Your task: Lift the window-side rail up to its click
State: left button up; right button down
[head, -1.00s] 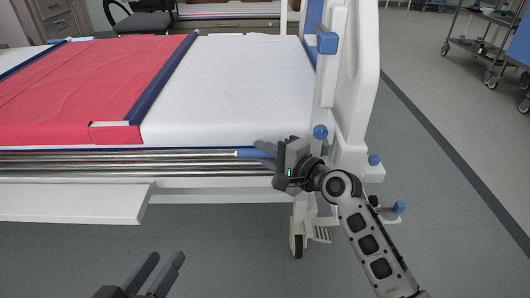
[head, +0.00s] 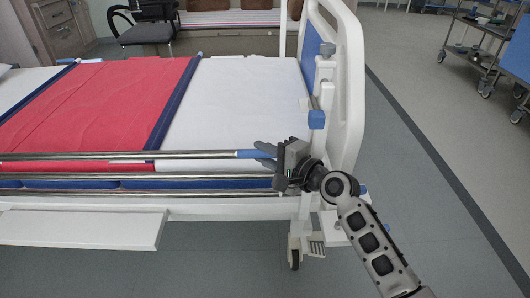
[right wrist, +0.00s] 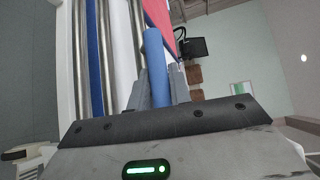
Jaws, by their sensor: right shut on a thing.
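The near side rail (head: 100,157) of the bed runs across the head view as a steel top bar with more steel bars (head: 120,191) below it. The top bar stands apart from the lower bars, at about mattress height. Its right end has a blue grip section (head: 257,154). My right gripper (head: 272,160) is shut on this blue grip, near the foot end. In the right wrist view the blue grip (right wrist: 156,65) lies between the two fingers (right wrist: 158,92). The rail's end joint is hidden behind my gripper. My left gripper is out of view.
The white footboard (head: 345,80) with blue knobs (head: 316,120) stands just right of my gripper. A white ledge (head: 80,228) sticks out below the rail. A bed caster (head: 294,255) stands beneath. A metal trolley (head: 470,55) is far right; the floor between is clear.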

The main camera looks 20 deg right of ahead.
jog(key=shift+w+r, duration=0.1)
jog(key=shift+r, duration=0.25)
jog(key=c, duration=1.3)
grip_release()
jog(key=shift+f, duration=0.1)
jog(key=v, duration=1.6)
jog(key=shift+f, duration=0.25)
